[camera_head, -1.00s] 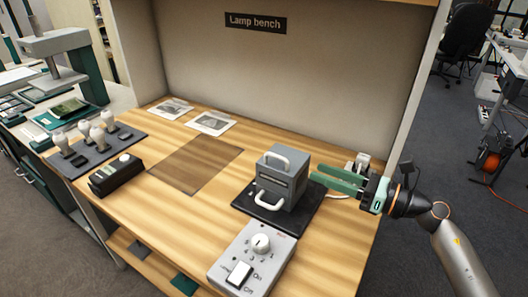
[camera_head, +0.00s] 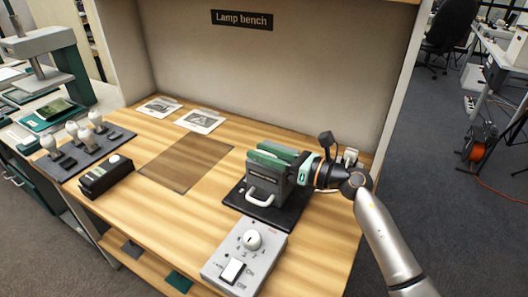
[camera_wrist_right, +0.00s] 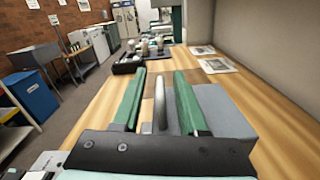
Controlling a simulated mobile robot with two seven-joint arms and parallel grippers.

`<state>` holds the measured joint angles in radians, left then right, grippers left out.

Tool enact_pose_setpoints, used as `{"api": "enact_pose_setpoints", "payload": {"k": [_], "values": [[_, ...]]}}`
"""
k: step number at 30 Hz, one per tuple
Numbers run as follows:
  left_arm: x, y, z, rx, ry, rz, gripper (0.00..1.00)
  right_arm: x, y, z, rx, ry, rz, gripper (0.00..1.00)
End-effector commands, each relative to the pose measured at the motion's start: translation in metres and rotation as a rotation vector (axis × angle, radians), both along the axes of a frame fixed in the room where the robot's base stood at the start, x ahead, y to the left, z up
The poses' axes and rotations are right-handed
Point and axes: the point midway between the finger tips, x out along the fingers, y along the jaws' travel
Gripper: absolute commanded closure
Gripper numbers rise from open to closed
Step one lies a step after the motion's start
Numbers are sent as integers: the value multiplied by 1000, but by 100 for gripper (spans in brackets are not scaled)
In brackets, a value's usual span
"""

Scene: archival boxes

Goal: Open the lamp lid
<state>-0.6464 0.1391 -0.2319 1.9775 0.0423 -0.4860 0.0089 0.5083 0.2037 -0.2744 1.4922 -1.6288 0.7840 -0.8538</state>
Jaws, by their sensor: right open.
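The lamp housing (camera_head: 269,178) is a grey box on a black base plate (camera_head: 285,217) on the bench. A pale handle (camera_head: 259,198) is on its front face. My right gripper (camera_head: 262,152) is at the top of the box, its green fingers pointing left and hiding the top handle in the head view. In the right wrist view, the top handle (camera_wrist_right: 160,105) stands between the two open fingers (camera_wrist_right: 158,80), with a visible gap on each side. The grey box top (camera_wrist_right: 222,110) shows beside the right finger. My left gripper is out of view.
A grey control box (camera_head: 243,258) with a knob and switch sits in front of the lamp. A black device (camera_head: 106,177) and a rack of bulbs (camera_head: 76,150) are at the left. A brown mat (camera_head: 187,162) lies mid-bench.

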Motion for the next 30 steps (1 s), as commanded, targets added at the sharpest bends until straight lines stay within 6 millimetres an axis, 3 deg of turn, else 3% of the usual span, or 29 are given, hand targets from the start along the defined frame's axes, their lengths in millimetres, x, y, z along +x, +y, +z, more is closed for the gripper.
{"api": "enact_pose_setpoints", "payload": {"k": [6,17,30], "values": [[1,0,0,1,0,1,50,0,0,0,0,0,0,60],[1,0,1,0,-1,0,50,0,0,0,1,1,0,100],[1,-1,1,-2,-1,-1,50,-1,0,-1,1,2,2,100]]}}
